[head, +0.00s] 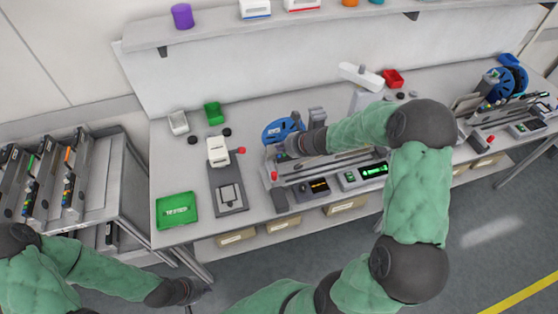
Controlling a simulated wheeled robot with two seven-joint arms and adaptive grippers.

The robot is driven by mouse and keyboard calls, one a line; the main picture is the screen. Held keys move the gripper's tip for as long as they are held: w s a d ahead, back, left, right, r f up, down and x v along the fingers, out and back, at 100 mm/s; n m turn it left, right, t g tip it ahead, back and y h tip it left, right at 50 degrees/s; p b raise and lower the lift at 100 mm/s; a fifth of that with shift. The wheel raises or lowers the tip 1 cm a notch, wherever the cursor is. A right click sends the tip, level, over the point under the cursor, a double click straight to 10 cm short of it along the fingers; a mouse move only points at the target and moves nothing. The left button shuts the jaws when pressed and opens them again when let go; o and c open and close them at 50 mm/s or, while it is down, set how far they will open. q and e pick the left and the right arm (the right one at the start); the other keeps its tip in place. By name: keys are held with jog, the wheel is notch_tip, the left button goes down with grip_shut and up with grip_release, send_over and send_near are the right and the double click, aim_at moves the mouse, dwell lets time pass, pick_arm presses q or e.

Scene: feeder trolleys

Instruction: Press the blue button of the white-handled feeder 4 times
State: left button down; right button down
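Several slim dark feeders stand in the trolley (108,165) at the left, with small coloured parts; I cannot tell which has a white handle. A feeder rig (300,172) with a blue reel (278,130), red knob and small lit displays is on the bench in the middle. No blue button can be made out at this size. My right gripper (275,149) is over the rig's left end, just below the blue reel; its fingers are too small and dark to read. My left gripper (203,291) is low, in front of the bench and right of the trolley; its finger opening is unclear.
The bench (250,190) holds a green tray (176,210), a dark device with a white top (217,151), small white and green bins, and a red bin (393,78). A second rig (510,110) is at the right. A shelf (220,30) runs behind. My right arm spans the middle.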

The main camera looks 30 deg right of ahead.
aim_at(281, 157)
jog(key=shift+f+b, duration=0.45)
jog(key=shift+f, duration=0.35)
dwell(0.9)
jog(key=shift+f+b, duration=0.4)
jog(key=shift+b, duration=0.1)
jog(key=shift+f+b, duration=0.3)
dwell(0.4)
jog(key=shift+r, duration=0.1)
jog(key=shift+r+p, duration=0.65)
jog(key=shift+r, duration=0.15)
notch_tip(281, 157, up, 5)
jog(key=p, duration=0.4)
